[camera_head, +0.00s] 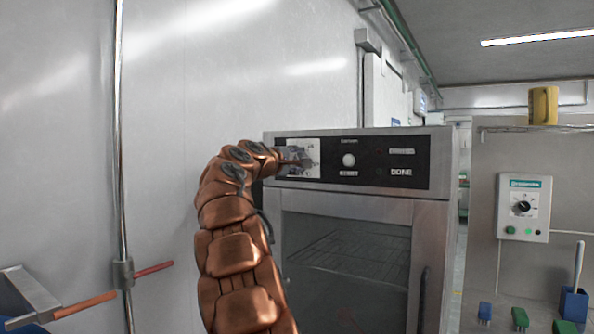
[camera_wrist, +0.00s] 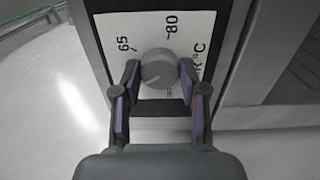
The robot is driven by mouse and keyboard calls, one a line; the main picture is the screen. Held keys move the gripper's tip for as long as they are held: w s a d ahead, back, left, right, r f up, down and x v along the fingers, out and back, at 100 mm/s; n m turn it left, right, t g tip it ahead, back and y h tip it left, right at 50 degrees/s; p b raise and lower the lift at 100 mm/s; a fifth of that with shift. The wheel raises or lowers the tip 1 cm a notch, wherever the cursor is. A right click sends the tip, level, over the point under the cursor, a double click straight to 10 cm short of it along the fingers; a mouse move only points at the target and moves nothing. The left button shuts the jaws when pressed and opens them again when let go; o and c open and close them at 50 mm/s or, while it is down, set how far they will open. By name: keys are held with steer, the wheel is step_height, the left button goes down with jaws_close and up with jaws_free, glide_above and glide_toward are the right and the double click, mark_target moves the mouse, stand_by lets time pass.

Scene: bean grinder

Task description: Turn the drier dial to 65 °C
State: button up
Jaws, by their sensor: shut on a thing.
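The drier (camera_head: 433,160) is a steel cabinet with a black control strip and a glass door. Its dial plate (camera_head: 312,171) is white, at the strip's left end, and partly hidden by my gripper (camera_head: 290,161). In the wrist view the grey round dial (camera_wrist: 160,68) sits between the two fingertips of my gripper (camera_wrist: 160,77), which is shut on it. The printed marks 65 (camera_wrist: 124,44) and 80 (camera_wrist: 172,24) show above the dial, at upper left and upper right. A faint line on the dial face points to the lower left, away from the 65 mark.
A round white button (camera_head: 348,160) labelled START is right of the dial plate. A vertical pipe (camera_head: 119,140) stands at left.

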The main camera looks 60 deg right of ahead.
steer(key=m+b, duration=0.2)
steer(key=m, duration=0.4)
steer(key=shift+f+m+b, duration=0.1)
steer(key=shift+m+b, duration=0.25)
steer(key=shift+m, duration=0.05)
steer(key=shift+d+m, duration=0.1)
steer(key=shift+m, duration=0.6)
steer(key=shift+w+f, duration=0.1)
steer(key=shift+m, duration=2.2)
steer(key=shift+p, duration=0.3)
